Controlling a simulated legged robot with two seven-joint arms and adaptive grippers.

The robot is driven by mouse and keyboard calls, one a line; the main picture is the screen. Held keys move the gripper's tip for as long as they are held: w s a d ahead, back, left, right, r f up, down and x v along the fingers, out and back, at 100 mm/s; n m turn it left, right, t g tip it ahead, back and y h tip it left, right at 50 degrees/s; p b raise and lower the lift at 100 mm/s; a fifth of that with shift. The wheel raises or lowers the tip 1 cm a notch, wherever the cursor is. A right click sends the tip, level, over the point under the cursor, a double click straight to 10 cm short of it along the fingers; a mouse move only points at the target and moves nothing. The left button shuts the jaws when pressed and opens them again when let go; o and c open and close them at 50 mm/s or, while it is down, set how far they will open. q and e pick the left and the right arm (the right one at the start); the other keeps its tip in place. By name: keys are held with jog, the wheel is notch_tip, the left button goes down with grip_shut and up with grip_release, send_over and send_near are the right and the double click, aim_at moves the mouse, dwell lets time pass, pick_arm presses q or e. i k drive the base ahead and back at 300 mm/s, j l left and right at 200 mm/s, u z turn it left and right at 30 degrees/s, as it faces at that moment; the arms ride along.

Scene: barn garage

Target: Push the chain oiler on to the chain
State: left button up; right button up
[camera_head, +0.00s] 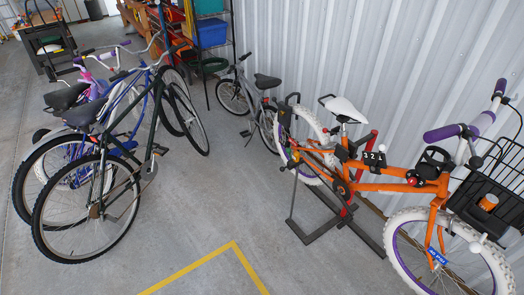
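An orange bicycle (385,187) with white tires stands at the right, its rear part at a dark stand. Its crank and chain area (342,188) is low on the frame, small and partly covered by the stand and frame parts. I cannot make out the chain oiler for certain. Small dark parts show around the rear wheel and frame, too small to name. Neither of my grippers is in view.
The dark stand (322,228) has legs spread on the floor. A black basket (497,222) on the bicycle holds an orange object (488,202). A small grey bicycle (250,97) is behind; several bicycles (95,180) stand left. Concrete floor around the yellow line (205,262) is clear.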

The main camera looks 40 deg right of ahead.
aim_at(296, 162)
jog(key=i+j+z, duration=0.1)
jog(key=i+z, duration=0.25)
jog(key=i+j+z, duration=0.3)
jog(key=i, duration=0.25)
jog(key=i+j+z, duration=0.35)
jog(key=i+l, duration=0.1)
